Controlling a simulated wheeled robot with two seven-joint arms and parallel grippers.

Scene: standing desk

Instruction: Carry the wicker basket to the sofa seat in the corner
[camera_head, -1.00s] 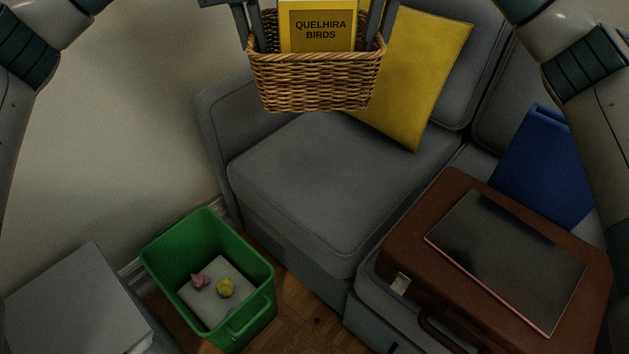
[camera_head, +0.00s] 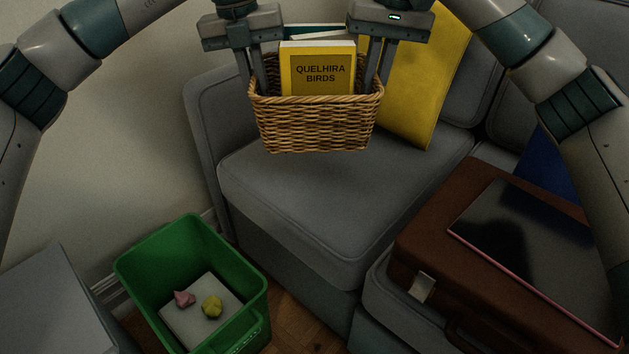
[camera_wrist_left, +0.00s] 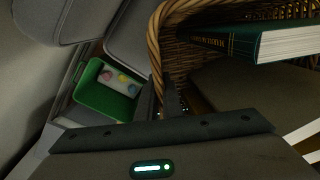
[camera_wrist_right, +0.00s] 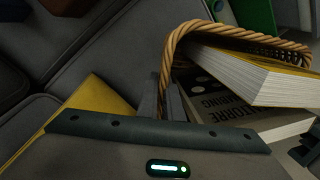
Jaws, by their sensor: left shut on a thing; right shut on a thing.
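The wicker basket (camera_head: 316,124) hangs upright between my two grippers in the head view, in front of and over the corner sofa seat (camera_head: 300,185). It holds several books, with a yellow one (camera_head: 318,70) facing me. My left gripper (camera_head: 255,92) is shut on the basket's left rim, and my right gripper (camera_head: 372,90) is shut on its right rim. The left wrist view shows the rim (camera_wrist_left: 155,50) between the fingers and a green book inside. The right wrist view shows the rim (camera_wrist_right: 168,70) and more books. Whether the basket's underside touches the seat is not clear.
A yellow cushion (camera_head: 432,95) leans on the sofa just right of the basket. A brown suitcase (camera_head: 425,245) with a dark flat panel (camera_head: 535,250) lies on the right seat. A green bin (camera_head: 150,290) stands on the floor at lower left. The front of the corner seat is clear.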

